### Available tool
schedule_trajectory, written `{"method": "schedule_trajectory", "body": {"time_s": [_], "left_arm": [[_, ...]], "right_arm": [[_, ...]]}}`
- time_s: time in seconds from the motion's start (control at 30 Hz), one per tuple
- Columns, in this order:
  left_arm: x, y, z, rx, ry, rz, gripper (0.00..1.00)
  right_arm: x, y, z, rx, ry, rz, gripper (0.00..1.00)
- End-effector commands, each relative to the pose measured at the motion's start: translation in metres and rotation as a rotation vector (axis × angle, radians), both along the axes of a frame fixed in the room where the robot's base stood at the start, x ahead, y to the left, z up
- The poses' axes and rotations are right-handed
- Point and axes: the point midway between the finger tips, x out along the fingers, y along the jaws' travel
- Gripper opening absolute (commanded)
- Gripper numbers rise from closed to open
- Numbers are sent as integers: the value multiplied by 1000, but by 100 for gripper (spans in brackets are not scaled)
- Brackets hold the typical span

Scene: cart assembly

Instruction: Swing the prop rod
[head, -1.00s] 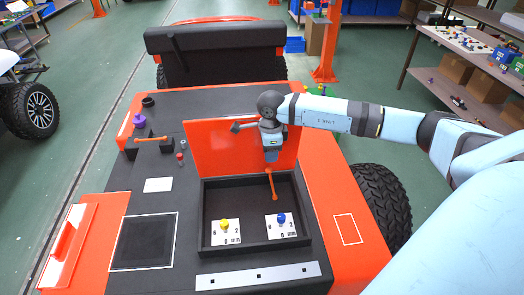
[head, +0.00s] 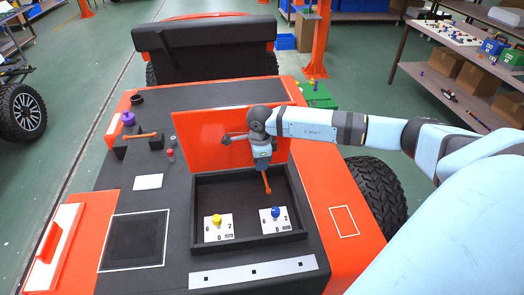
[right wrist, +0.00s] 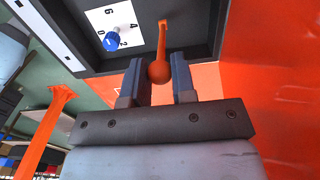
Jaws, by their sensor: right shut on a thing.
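The orange prop rod (head: 267,185) stands up at the back right of the open black box (head: 291,190). The raised orange lid (head: 205,140) leans up behind the box. My right gripper (head: 262,165) points down in front of the lid, at the rod's top. In the right wrist view, the rod's round knob (right wrist: 159,72) lies between the two fingers of my right gripper (right wrist: 158,85), which is shut on it. The rod's shaft (right wrist: 163,38) runs away toward the box wall. My left gripper is in neither current view.
In the box are two white dial plates, one with a yellow knob (head: 216,219) and one with a blue knob (head: 275,212). An orange handle panel (head: 58,235) lies at the left. A black seat (head: 205,45) stands behind the cart.

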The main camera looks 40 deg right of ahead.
Motion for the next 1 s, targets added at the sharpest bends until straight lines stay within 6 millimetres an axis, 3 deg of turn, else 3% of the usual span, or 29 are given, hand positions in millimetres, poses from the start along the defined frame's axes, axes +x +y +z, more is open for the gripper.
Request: {"method": "schedule_trajectory", "body": {"time_s": [0.53,1.0], "left_arm": [[-1,1,-24,4,7,1,43],[0,1,-22,1,0,0,43]], "right_arm": [[20,31,-11,3,-5,1,11],[22,35,-13,2,-4,0,11]]}}
